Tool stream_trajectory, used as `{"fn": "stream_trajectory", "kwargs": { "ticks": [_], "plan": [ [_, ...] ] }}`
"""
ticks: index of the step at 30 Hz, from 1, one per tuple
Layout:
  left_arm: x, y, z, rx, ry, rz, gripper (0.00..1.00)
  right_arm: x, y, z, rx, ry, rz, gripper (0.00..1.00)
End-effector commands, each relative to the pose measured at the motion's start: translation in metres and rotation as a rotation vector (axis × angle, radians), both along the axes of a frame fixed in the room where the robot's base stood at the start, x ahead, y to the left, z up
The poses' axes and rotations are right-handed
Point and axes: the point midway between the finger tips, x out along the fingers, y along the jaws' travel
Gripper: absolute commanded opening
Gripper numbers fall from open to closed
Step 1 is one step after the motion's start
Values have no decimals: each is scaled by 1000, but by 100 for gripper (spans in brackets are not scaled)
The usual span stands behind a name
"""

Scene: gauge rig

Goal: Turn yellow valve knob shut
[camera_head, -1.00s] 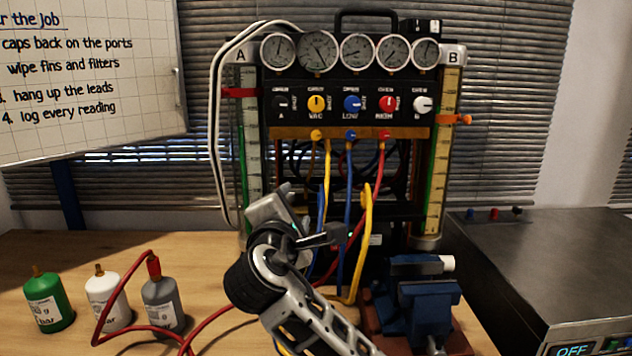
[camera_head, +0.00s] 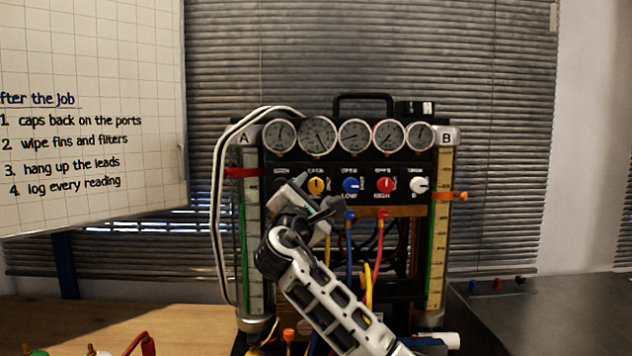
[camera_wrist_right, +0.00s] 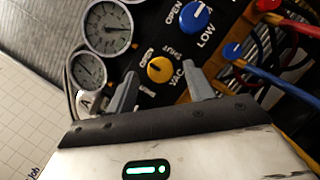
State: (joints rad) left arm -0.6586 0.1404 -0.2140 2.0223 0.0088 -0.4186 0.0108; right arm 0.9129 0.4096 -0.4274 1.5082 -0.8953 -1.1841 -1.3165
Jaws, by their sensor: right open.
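The yellow valve knob (camera_head: 316,185) is on the black front panel of the gauge rig, left of the blue LOW knob (camera_head: 351,185). In the right wrist view the yellow knob (camera_wrist_right: 160,70) sits beside the VAC label, with OPEN and SHUT marks around it. My right gripper (camera_head: 318,204) is just below the knob in the head view. In the wrist view its two fingers (camera_wrist_right: 162,88) are spread, one on each side of the space in front of the knob. Nothing is between them, and they look apart from the knob. My left gripper is not in view.
Red (camera_head: 386,184) and white (camera_head: 420,185) knobs sit farther right. A row of gauges (camera_head: 353,136) is above. Hoses, one of them red (camera_head: 381,237), hang below the panel. A whiteboard (camera_head: 90,60) is at the left.

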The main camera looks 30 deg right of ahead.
Motion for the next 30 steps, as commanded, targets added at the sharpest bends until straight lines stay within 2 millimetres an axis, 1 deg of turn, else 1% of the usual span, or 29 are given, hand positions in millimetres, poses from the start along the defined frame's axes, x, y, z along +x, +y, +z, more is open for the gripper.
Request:
{"fn": "stream_trajectory", "kwargs": {
  "ticks": [1,6,17,20,21,22,30],
  "plan": [
    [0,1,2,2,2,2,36,5,-6,5,1,0,-3,52],
    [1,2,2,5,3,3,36,16,-18,8,0,0,-1,52],
    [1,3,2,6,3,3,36,19,-21,8,1,-1,0,52],
    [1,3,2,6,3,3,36,19,-21,8,1,-1,0,27],
    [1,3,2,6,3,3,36,19,-21,8,1,-1,0,16],
    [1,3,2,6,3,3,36,19,-21,8,1,-1,0,8],
    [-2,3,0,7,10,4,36,19,-21,8,13,-8,1,8]
  ]
}}
